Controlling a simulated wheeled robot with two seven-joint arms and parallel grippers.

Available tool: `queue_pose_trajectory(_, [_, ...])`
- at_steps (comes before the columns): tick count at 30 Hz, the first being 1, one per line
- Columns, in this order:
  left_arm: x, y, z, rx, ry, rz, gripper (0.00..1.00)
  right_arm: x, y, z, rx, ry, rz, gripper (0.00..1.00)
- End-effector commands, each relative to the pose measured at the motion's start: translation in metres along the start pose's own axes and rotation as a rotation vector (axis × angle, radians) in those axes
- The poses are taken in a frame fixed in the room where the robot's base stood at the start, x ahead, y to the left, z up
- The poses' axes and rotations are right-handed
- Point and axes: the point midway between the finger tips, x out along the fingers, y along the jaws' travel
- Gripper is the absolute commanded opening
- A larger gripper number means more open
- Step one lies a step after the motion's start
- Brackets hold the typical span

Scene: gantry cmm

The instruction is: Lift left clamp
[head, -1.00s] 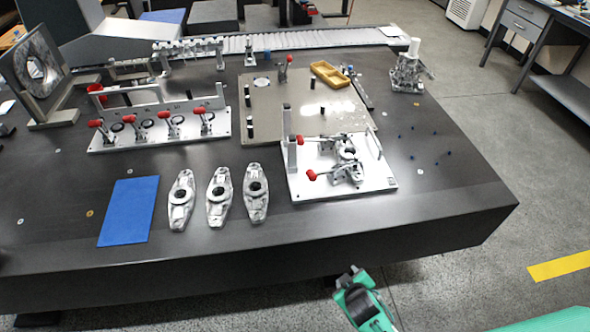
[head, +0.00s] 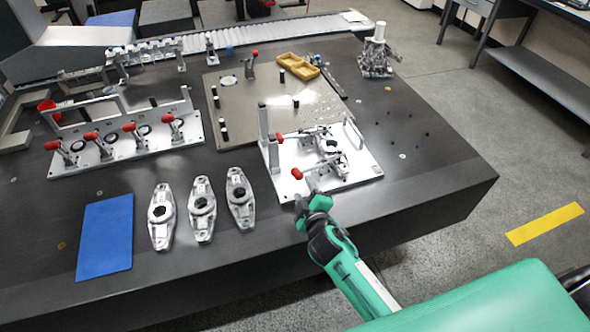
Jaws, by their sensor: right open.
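A white fixture plate (head: 350,178) sits near the front right of the dark table and carries two toggle clamps with red handles. One red handle (head: 279,138) is farther back, beside the upright post. The other red handle (head: 297,174) is at the plate's front left. I cannot tell which of the two is the left clamp. My right gripper (head: 309,191) is open at the plate's front edge, just in front of the nearer red handle. Whether it touches the handle is unclear. My left gripper is out of view.
Several cast metal parts (head: 202,208) lie left of the plate, with a blue mat (head: 105,236) beyond them. A longer fixture (head: 122,150) with several red-handled clamps stands behind. A grey perforated plate (head: 240,125) lies behind the white plate. The table's right side is mostly clear.

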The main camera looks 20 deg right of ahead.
Motion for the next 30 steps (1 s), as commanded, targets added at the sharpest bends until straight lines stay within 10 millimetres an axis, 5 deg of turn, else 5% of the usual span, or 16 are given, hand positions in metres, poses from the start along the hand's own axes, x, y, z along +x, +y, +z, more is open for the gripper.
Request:
queue_pose_trajectory(15, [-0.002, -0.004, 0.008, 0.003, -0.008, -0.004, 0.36, 0.089, 0.0, 0.0, 0.002, -0.002, 0.0, 0.47])
queue_pose_trajectory(30, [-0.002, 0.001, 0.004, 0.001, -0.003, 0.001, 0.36, 0.103, -0.001, 0.0, 0.003, -0.001, -0.001, 0.47])
